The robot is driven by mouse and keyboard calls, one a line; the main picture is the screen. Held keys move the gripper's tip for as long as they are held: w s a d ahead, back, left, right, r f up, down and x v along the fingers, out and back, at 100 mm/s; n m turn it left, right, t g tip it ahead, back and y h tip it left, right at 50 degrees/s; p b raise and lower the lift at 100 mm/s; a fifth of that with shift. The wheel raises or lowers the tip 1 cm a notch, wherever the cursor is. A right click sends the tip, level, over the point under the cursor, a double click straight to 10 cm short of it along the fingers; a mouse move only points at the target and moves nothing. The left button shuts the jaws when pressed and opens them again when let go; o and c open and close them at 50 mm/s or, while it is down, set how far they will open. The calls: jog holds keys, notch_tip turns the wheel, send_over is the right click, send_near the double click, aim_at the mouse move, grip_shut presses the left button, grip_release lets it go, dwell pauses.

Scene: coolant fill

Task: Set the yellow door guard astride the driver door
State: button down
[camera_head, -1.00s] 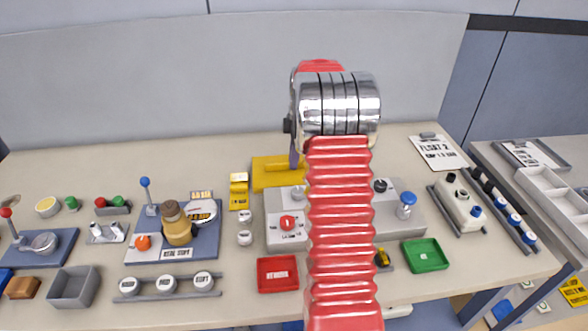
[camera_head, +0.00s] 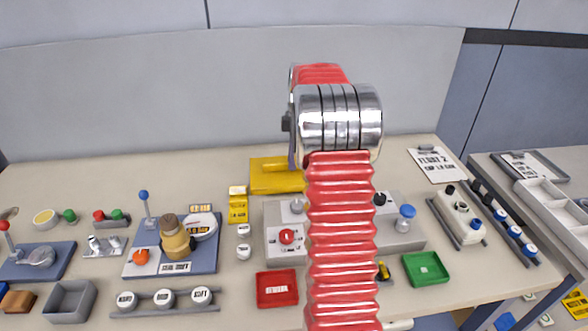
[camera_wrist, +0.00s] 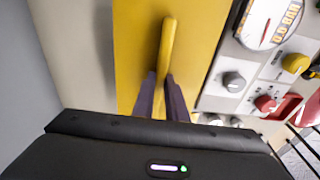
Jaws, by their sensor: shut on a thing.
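The yellow door guard (camera_head: 268,184) is a flat yellow piece with a raised bar-like handle. It is at the back of the bench, left of my arm, behind a grey control panel. In the wrist view the guard (camera_wrist: 138,55) fills the upper middle, its handle between my two dark purple fingers. My gripper (camera_wrist: 160,97) is shut on that handle. In the head view my gripper (camera_head: 292,160) is largely hidden by my red and chrome arm. I cannot tell whether the guard touches the bench. I cannot make out the driver door.
The grey control panel (camera_head: 284,252) stands close in front of the guard. A small yellow box (camera_head: 238,209) is to its left. A red tray (camera_head: 277,288) and a green tray (camera_head: 425,268) lie nearer the front. Bare bench (camera_head: 120,185) stretches along the back left.

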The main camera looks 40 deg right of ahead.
notch_tip(320, 180, up, 5)
jog(key=shift+r, duration=0.1)
jog(key=shift+a, duration=0.1)
dwell(0.9)
